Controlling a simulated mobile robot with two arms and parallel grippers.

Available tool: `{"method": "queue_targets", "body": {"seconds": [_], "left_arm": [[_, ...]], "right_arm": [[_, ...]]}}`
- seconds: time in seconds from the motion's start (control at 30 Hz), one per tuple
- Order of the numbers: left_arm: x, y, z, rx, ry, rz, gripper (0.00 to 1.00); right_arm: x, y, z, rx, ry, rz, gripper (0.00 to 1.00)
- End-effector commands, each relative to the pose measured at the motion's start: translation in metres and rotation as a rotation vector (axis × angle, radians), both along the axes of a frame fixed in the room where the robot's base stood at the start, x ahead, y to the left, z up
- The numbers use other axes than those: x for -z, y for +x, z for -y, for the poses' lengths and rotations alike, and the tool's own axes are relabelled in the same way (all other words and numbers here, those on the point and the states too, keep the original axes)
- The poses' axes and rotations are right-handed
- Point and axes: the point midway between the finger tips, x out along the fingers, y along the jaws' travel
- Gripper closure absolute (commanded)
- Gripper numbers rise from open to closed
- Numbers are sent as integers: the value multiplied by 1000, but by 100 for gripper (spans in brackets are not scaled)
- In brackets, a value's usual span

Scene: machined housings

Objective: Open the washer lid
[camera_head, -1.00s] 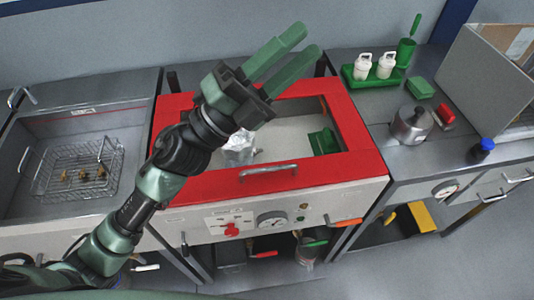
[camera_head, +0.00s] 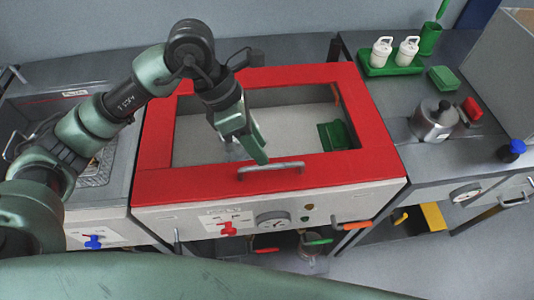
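The washer (camera_head: 270,215) stands in the middle of the head view. Its red-framed lid (camera_head: 375,135) lies flat and closed on top, with a window in its middle. A grey bar handle (camera_head: 287,165) sits on the lid's front edge. My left gripper (camera_head: 262,158) points down over the window, its fingertips just behind the handle's left part. I cannot tell whether they touch it. The fingers overlap from this side, so their opening is hidden. A green object (camera_head: 334,136) shows through the window. My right gripper is not in view.
The right counter holds a green tray (camera_head: 375,72) with two white bottles, a metal pot (camera_head: 433,122) and a blue-capped item (camera_head: 512,150). A basin (camera_head: 30,108) is at the left, partly behind my arm. Red and orange handles are on the washer's front.

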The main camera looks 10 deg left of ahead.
Motion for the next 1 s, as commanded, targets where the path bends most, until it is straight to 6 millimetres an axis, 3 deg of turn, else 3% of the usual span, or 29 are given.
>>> {"method": "queue_targets", "body": {"seconds": [0.3,0.63,0.77,1.0], "left_arm": [[36,-3,18,1,-3,-3,66],[41,-3,20,1,-3,-1,66],[41,-3,20,1,-4,0,100],[41,-3,20,1,-4,0,100]], "right_arm": [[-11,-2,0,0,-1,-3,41],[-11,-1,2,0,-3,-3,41],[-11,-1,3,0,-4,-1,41],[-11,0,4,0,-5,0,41]]}}
